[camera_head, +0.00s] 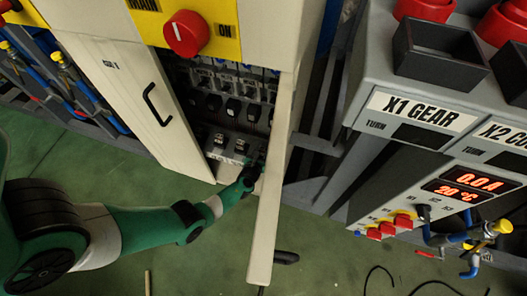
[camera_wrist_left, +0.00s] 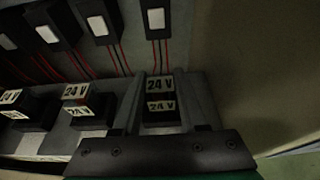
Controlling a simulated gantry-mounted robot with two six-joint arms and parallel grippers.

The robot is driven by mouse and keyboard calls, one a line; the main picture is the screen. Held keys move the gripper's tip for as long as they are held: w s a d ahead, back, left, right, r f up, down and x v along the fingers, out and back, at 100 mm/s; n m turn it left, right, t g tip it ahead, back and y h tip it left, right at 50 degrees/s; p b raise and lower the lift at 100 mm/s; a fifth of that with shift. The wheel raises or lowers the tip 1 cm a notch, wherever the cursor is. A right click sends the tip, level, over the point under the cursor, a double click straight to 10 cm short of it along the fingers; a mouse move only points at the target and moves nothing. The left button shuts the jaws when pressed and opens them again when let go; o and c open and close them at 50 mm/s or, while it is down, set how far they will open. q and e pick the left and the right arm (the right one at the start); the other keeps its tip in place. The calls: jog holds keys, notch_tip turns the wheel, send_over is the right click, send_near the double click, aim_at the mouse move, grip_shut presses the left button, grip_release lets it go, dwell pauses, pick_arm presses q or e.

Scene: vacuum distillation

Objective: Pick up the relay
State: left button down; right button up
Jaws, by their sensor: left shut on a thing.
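The relay (camera_wrist_left: 160,112) is a small black block with white "24 V" labels, low in the cabinet. In the left wrist view it sits between the fingers of my left gripper (camera_wrist_left: 160,128), which is shut on it. In the head view my left gripper (camera_head: 251,175) reaches into the open cabinet beside the door, and the relay in its jaws is hidden. Other relays (camera_wrist_left: 75,105) with the same labels sit to its left. Whether the held relay still touches its socket I cannot tell. My right gripper is not in view.
The open cabinet door (camera_head: 272,180) stands close to the right of my left gripper. Black modules with red wires (camera_wrist_left: 155,20) are above the relays. A red switch knob (camera_head: 186,33) is on the cabinet top. A grey console (camera_head: 440,130) stands at right.

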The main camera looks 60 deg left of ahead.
aim_at(264, 149)
pick_arm(q)
jog(key=shift+r+p, duration=0.55)
notch_tip(264, 149, up, 3)
jog(key=shift+f+p, duration=0.15)
jog(key=shift+p, duration=1.1)
jog(key=a+r+p+v, duration=0.1)
jog(key=r+p+v, duration=0.2)
jog(key=p+v, duration=0.9)
jog(key=r+v, duration=0.1)
jog(key=v, duration=0.3)
